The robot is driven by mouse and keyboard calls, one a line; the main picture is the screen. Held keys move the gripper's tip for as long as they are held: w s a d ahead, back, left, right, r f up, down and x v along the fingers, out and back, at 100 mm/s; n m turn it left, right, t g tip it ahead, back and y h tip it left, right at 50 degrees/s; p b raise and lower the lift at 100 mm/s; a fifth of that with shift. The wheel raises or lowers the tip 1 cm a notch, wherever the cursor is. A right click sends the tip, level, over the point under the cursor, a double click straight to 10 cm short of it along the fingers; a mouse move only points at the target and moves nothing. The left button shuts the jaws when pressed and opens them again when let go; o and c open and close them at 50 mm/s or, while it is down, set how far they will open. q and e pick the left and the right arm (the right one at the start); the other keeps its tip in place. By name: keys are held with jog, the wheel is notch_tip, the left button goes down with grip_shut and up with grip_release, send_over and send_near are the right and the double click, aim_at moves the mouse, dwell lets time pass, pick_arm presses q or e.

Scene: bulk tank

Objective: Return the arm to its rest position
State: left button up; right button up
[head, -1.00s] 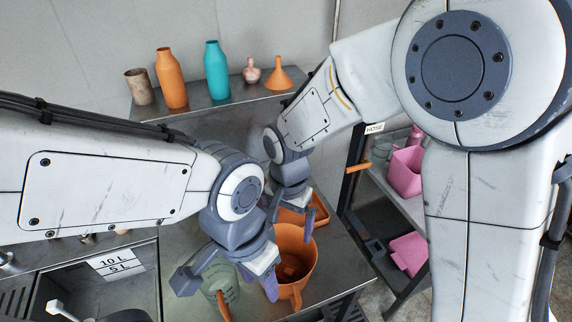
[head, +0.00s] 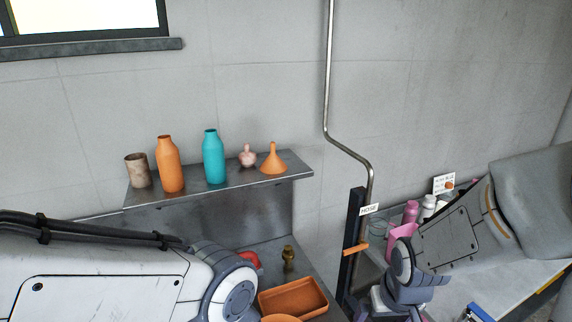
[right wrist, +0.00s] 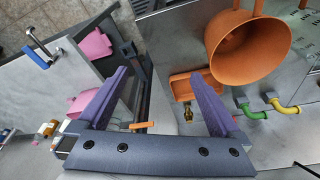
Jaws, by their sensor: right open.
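My right arm reaches in from the right in the head view. Its gripper (head: 385,308) is low in the picture, in front of the dark post, partly cut off by the bottom edge. In the right wrist view the right gripper (right wrist: 160,75) is open, with two purple fingers apart and nothing between them but background. My left arm (head: 110,285) comes in from the left in the head view; its wrist is at the bottom edge and its gripper is out of the picture.
An orange jug (right wrist: 245,45) and an orange tray (head: 293,298) are on the metal counter. A shelf (head: 235,184) holds bottles and an orange funnel (head: 273,160). A dark post (head: 355,235) with an orange handle and a pink container (head: 402,240) are near my right gripper.

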jog(key=s+a+n+g+y+b, duration=0.1)
jog(key=s+a+n+b, duration=0.5)
jog(key=s+a, duration=0.7)
jog(key=shift+s+a+n+g, duration=0.4)
jog(key=shift+n+g, duration=0.3)
jog(key=shift+g, duration=0.1)
dwell(0.8)
